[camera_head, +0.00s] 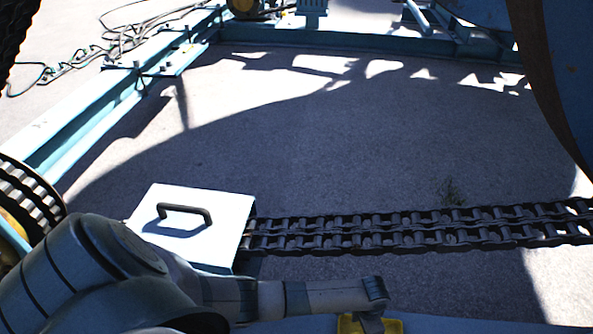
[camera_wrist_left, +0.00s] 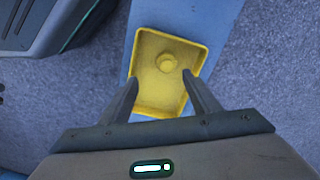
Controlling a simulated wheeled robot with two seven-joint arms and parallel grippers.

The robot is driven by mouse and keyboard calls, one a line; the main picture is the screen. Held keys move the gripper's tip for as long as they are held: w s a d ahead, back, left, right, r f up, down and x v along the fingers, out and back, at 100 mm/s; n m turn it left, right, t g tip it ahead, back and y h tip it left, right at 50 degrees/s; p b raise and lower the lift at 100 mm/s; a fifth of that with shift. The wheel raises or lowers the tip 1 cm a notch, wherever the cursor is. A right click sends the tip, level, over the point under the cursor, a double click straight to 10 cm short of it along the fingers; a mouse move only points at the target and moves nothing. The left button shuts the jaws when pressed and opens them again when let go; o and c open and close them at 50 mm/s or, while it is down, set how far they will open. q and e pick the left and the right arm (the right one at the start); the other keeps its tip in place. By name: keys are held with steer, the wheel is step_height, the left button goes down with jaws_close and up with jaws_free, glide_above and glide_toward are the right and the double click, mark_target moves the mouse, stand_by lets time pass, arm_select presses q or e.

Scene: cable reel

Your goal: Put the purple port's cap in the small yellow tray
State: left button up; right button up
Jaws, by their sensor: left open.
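The small yellow tray (camera_wrist_left: 143,45) lies on a blue beam in the left wrist view. A small round yellowish piece (camera_wrist_left: 167,62) sits inside it; I cannot tell whether it is a cap or part of the tray. My left gripper (camera_wrist_left: 160,80) is open over the tray, its fingers apart with nothing between them. In the head view the tray (camera_head: 394,326) shows at the bottom edge, partly hidden by my left gripper (camera_head: 371,322). I see no purple port. My right gripper is not in view.
A white box cover with a dark handle (camera_head: 225,215) stands beside my left arm. A heavy chain (camera_head: 410,230) runs right from it. Blue frame beams (camera_head: 90,120) border the open concrete floor (camera_head: 300,140). A large reel edge (camera_head: 545,80) is at upper right.

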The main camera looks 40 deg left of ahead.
arm_select(q)
steer(key=s+d+f+n+t+h, duration=0.15)
steer(key=s+f, duration=0.25)
steer(key=s, duration=0.6)
steer(key=s+a+f+n+t+y, duration=0.1)
steer(key=s+a+n, duration=0.2)
steer(key=s+a, duration=0.6)
steer(key=s, duration=0.3)
steer(key=shift+s+a+f, duration=0.2)
steer(key=shift+s, duration=0.15)
steer(key=shift+y, duration=0.25)
